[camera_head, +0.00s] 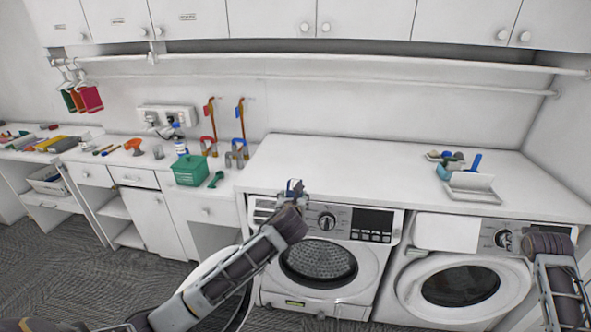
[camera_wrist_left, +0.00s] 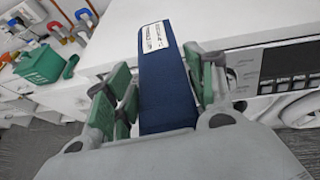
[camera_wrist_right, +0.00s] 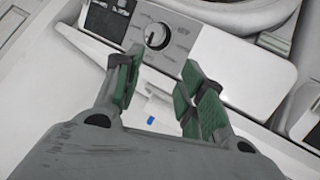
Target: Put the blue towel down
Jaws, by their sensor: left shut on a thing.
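The blue towel (camera_wrist_left: 165,85) is a dark blue folded block with a white printed label near its far end. My left gripper (camera_wrist_left: 163,88) is shut on it, with green finger pads on both sides. In the head view the left gripper (camera_head: 291,192) is at the counter's front edge, above the left washing machine, and the towel shows only as a small blue patch. I cannot tell whether the towel touches the counter. My right gripper (camera_wrist_right: 160,82) is open and empty, close to the right machine's control panel.
The white counter (camera_head: 370,165) is mostly bare behind the left gripper. At its right stand a white tray (camera_head: 470,190) and small blue items. A green basket (camera_head: 190,170) stands on the left counter. Two washing machines (camera_head: 310,260) (camera_head: 465,280) stand below.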

